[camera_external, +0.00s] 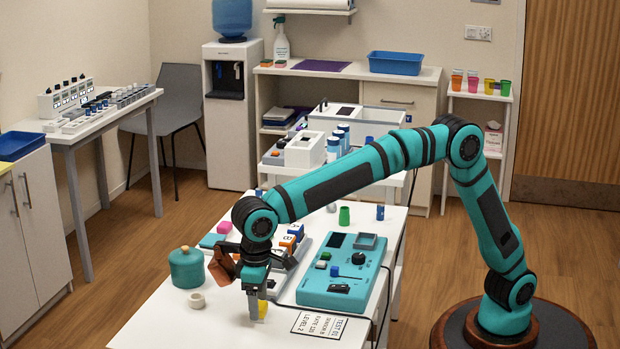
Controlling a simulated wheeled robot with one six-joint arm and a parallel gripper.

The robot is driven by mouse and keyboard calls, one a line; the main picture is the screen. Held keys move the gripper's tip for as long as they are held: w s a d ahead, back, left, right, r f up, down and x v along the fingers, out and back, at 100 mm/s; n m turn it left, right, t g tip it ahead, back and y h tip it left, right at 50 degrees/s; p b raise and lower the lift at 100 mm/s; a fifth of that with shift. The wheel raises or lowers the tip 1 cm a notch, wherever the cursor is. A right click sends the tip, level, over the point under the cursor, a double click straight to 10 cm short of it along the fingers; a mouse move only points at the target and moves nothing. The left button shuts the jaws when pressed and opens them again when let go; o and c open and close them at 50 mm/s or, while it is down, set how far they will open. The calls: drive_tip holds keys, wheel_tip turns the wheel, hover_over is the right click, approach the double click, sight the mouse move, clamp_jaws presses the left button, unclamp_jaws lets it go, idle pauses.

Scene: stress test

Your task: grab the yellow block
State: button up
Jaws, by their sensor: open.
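The yellow block (262,309) is on the white table (190,325), near its front end, and is partly hidden by my gripper. My gripper (257,306) points down right at the block, its fingers low over the table. It is open. One finger stands in front of the block's left side; whether the fingers touch it I cannot tell.
A teal control box (345,272) lies just right of my gripper, with a printed card (330,325) in front of it. A teal pot (186,268) and a small cream ring (196,300) stand to the left. Colored blocks (291,238) sit behind. The table's front left is clear.

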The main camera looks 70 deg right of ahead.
drive_tip(key=shift+f, duration=0.95)
drive_tip(key=c, duration=1.1)
drive_tip(key=shift+o, duration=0.2)
drive_tip(key=shift+r, duration=0.15)
